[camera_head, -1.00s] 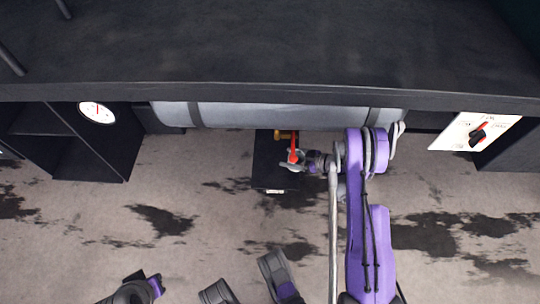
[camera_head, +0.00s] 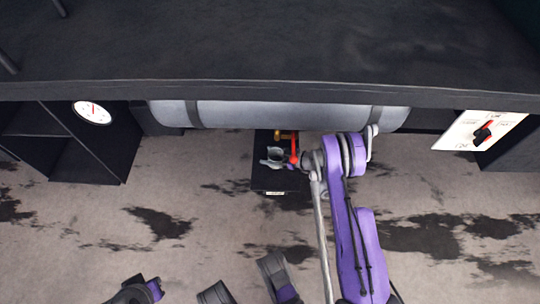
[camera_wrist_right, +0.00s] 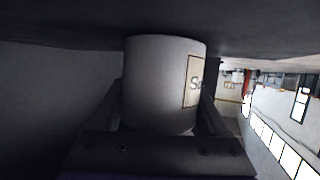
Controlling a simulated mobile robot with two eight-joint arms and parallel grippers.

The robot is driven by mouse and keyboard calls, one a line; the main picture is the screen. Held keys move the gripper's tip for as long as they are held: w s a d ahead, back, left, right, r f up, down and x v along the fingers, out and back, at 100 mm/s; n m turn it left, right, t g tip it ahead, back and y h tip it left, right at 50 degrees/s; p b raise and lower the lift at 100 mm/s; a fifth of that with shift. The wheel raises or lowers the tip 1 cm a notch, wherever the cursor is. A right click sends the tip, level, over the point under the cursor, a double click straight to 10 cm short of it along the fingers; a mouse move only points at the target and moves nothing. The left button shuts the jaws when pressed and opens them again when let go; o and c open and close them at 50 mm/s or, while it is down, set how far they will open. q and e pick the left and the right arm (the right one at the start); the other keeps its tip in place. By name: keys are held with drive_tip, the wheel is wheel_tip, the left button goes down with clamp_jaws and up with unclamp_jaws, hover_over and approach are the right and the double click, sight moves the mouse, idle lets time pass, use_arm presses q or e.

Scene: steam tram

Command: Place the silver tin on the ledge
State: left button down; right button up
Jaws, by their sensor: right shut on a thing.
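My right gripper (camera_head: 279,159) is shut on the silver tin (camera_wrist_right: 160,85), a pale grey cylinder. In the right wrist view the tin is between the two fingers, with a cream label at its right side. In the head view the tin (camera_head: 275,154) is small and partly hidden, beside a red lever and above a black ledge (camera_head: 268,184) under the grey boiler. I cannot tell whether the tin touches the ledge. The fingers of my left gripper do not show.
A red lever (camera_head: 294,150) and a brass fitting (camera_head: 283,135) are close by the tin. The grey boiler (camera_head: 270,114) runs behind under a dark overhang (camera_head: 270,60). A gauge (camera_head: 92,112) is at left, a white dial panel (camera_head: 478,131) at right.

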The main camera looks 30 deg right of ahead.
drive_tip(key=shift+f, duration=0.1)
drive_tip(key=o, duration=1.3)
drive_tip(key=shift+s+d, duration=0.1)
drive_tip(key=p+v, duration=0.3)
drive_tip(key=v, duration=0.9)
